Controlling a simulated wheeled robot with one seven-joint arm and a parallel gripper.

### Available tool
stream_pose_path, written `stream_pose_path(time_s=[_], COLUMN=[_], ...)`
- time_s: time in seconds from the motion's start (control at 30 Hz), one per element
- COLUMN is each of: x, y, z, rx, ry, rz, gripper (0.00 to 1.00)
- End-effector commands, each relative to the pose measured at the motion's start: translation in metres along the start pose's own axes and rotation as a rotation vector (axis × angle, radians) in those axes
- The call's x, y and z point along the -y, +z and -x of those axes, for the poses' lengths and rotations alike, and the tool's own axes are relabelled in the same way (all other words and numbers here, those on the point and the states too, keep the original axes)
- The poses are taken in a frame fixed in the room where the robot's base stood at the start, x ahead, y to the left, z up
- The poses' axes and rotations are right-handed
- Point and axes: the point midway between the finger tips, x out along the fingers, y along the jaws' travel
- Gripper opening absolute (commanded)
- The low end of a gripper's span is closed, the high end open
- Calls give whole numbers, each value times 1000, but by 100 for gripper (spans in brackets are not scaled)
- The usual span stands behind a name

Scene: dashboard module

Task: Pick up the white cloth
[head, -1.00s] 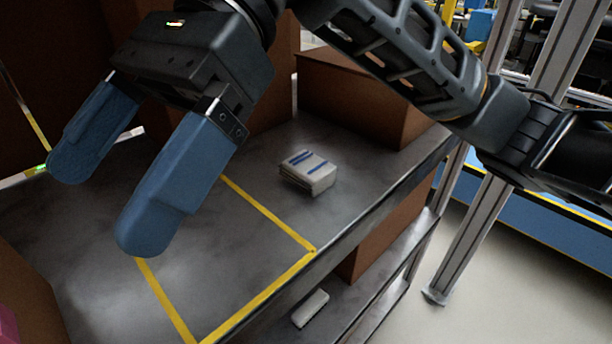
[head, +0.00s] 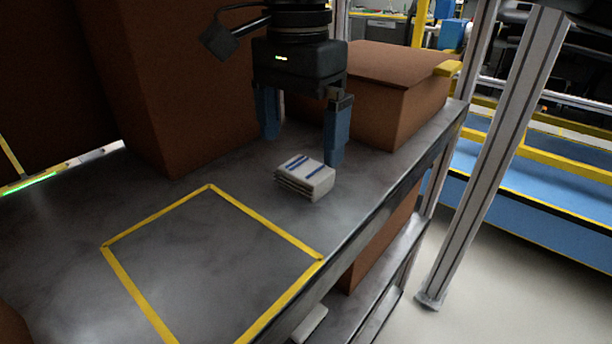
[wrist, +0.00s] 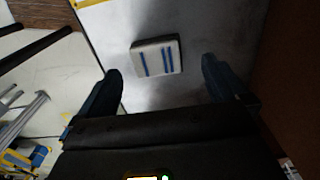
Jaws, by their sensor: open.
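The white cloth (head: 305,178) is a folded stack with blue stripes on the grey shelf top (head: 240,240). It lies beyond the yellow taped square, near the shelf's front edge. My gripper (head: 302,150) is open and points down, with its blue fingers just behind and above the cloth. In the wrist view the cloth (wrist: 156,58) lies ahead of and between the two open fingertips (wrist: 161,78). Nothing is between the fingers.
A brown box (head: 400,85) stands close behind my gripper, and a taller brown box (head: 165,90) stands to the left. The yellow taped square (head: 210,188) is empty. A metal post (head: 490,160) rises right of the shelf. A white item (head: 310,324) lies on the lower shelf.

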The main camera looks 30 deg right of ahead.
Motion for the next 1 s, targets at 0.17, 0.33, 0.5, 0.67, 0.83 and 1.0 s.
stream_pose_path(time_s=[0.17,0.33,0.5,0.67,0.83,1.0], x=[-5,-7,-7,-6,-6,-6], y=[0,0,0,0,1,0], z=[-22,-44,-51,-51,-51,-51], rx=[4,4,2,2,3,3], ry=[1,0,0,-1,-1,-1], rz=[1,1,1,1,1,1], gripper=[100,100,100,100,84,67])
